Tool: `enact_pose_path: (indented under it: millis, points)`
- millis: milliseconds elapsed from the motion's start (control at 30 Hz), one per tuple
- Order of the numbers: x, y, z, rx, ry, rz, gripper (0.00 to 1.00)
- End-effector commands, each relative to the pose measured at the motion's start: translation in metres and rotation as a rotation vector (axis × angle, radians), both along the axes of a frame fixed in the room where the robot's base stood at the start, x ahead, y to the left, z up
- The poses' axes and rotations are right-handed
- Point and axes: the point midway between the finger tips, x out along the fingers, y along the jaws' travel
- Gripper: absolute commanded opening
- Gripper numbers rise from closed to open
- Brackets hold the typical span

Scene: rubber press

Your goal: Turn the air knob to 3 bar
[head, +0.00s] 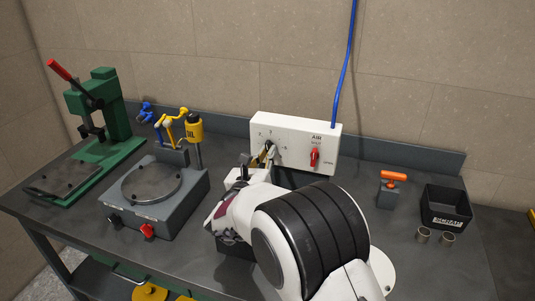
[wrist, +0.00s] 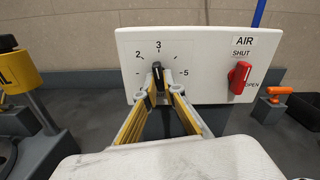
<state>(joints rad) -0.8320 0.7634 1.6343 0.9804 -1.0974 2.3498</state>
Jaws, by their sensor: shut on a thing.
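The air knob (wrist: 158,80) is a black knob on the front of a white panel (wrist: 205,45), below a printed scale where 2, 3 and 5 can be read. Its narrow grip stands almost upright, with its upper end towards the 3. My gripper (wrist: 158,93) has its two fingers closed on the knob from both sides. In the head view the panel (head: 325,135) stands at the back of the bench, and my gripper (head: 267,155) reaches its left part and largely hides the knob.
A red AIR lever (wrist: 240,76) marked SHUT and OPEN sits right of the knob. A blue hose (head: 346,65) rises from the panel. An orange-handled tool (head: 391,188) and black bin (head: 447,207) stand right.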

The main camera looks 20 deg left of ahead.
Motion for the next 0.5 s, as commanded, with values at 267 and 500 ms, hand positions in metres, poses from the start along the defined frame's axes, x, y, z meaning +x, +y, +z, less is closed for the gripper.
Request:
enact_pose_path:
  millis: [267, 500]
  points:
    - [-0.0002, 0.0006, -0.0008, 0.145, 0.001, 0.000, 0.00]
    - [-0.0002, 0.0009, -0.0009, 0.191, 0.001, 0.000, 0.00]
